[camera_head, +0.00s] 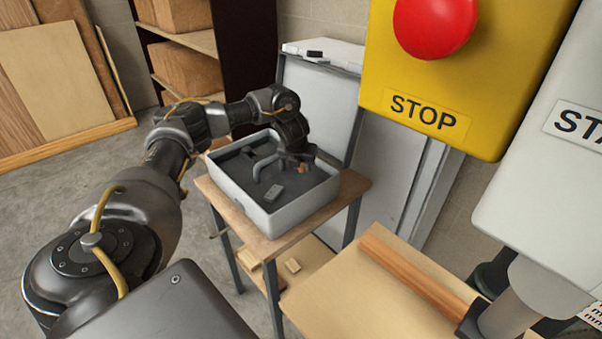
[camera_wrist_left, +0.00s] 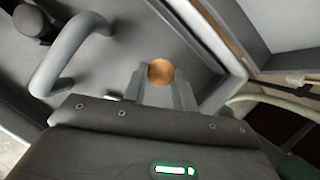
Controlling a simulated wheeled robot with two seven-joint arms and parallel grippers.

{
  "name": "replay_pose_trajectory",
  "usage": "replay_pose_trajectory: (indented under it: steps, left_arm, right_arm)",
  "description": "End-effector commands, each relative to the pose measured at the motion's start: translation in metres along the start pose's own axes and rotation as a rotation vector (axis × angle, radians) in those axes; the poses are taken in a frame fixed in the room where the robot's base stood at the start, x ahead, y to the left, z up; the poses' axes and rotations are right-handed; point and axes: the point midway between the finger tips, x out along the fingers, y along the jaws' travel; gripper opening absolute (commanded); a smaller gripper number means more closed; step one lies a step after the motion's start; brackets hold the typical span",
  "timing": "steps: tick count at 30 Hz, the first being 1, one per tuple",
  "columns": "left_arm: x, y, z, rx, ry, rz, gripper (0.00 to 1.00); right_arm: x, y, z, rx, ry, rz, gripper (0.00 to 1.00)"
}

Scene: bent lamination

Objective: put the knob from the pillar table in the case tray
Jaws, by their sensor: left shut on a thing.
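The case tray (camera_head: 309,203) is an open grey case with a dark interior on a small wooden table. My left gripper (camera_head: 300,160) reaches over the right part of the case and is shut on the knob (camera_head: 301,168), a small copper-orange round piece. In the left wrist view the knob (camera_wrist_left: 160,71) sits between the two fingertips (camera_wrist_left: 163,85), with the case's grey floor behind it. I cannot tell whether the knob touches the floor. My right gripper is out of view.
A yellow STOP box (camera_head: 450,95) and a white START box (camera_head: 550,170) fill the upper right. A wooden worktop (camera_head: 365,300) lies at the front right.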

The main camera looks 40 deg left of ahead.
Motion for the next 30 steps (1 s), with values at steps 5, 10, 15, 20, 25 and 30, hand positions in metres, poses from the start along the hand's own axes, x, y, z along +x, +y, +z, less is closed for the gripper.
replay_pose_trajectory:
  steps: [5, 10, 15, 20, 25, 30]
  left_arm:
    - [0.005, 0.000, 0.002, 0.000, 0.000, 0.000, 0.03]
    - [0.022, 0.002, -0.001, 0.001, 0.003, 0.004, 0.03]
    - [0.039, 0.002, -0.008, 0.001, 0.000, 0.002, 0.03]
    - [0.041, 0.002, -0.009, 0.001, -0.002, 0.001, 0.03]
    - [0.042, 0.002, -0.009, 0.001, -0.002, 0.001, 0.03]
    - [0.042, 0.002, -0.009, 0.001, -0.002, 0.001, 0.43]
  right_arm:
    - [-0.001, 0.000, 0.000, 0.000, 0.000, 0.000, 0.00]
    - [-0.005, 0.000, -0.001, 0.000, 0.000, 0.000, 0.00]
    - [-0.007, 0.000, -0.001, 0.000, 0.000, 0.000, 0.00]
    - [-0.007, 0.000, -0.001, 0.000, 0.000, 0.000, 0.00]
    - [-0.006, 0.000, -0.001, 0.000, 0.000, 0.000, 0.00]
    - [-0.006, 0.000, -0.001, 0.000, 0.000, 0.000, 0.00]
